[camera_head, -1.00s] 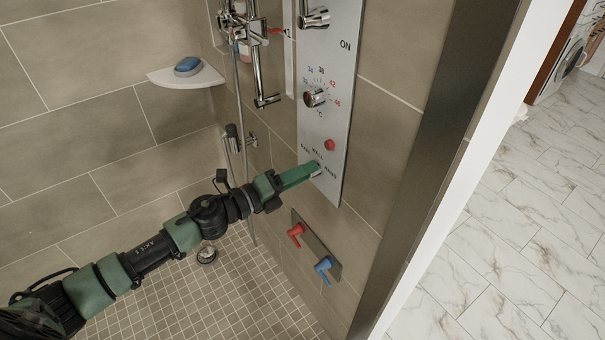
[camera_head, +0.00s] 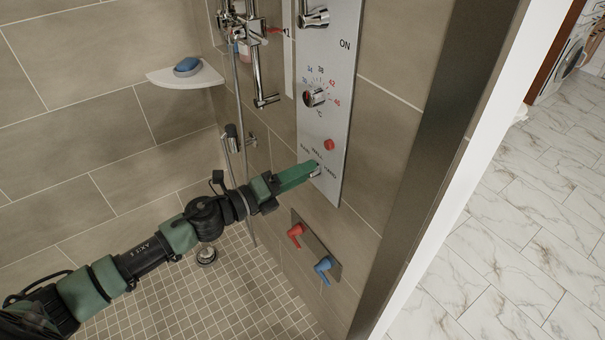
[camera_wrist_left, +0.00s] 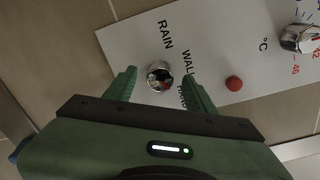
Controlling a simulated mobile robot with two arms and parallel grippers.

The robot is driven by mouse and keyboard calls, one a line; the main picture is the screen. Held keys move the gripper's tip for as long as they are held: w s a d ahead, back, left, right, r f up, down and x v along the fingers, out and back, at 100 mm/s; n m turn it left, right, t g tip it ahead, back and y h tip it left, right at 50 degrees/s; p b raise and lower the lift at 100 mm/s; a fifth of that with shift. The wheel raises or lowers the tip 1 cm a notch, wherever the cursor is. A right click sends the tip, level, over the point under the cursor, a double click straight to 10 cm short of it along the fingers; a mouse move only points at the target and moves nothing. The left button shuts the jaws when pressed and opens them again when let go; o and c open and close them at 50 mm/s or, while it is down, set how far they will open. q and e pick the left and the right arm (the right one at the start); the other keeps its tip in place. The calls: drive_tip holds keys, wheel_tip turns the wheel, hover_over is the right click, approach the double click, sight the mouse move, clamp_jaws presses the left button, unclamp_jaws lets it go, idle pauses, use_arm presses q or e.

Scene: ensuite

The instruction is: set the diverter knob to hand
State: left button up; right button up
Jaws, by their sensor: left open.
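The diverter knob (camera_wrist_left: 158,75) is a small round chrome knob low on the white shower panel (camera_head: 338,60). The labels RAIN, WALL and HAND stand around it; HAND is partly covered by a finger in the left wrist view. A small red mark shows on the knob's lower right, but I cannot tell for sure which label it points at. My left gripper (camera_wrist_left: 160,78) is open, with one green finger on each side of the knob; contact cannot be told. In the head view my left gripper (camera_head: 307,172) is at the panel's lower end and largely hides the knob. My right gripper is not in view.
A red button (camera_head: 329,144) and a chrome temperature knob (camera_head: 315,97) are above on the panel. A red lever (camera_head: 295,233) and a blue lever (camera_head: 324,266) are on a plate below. A corner shelf (camera_head: 190,78) holds blue soap. A hose hangs left of the panel.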

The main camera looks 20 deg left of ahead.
use_arm(q)
drive_tip(key=b+v, duration=0.2)
drive_tip(key=v, duration=0.5)
drive_tip(key=shift+f, duration=0.1)
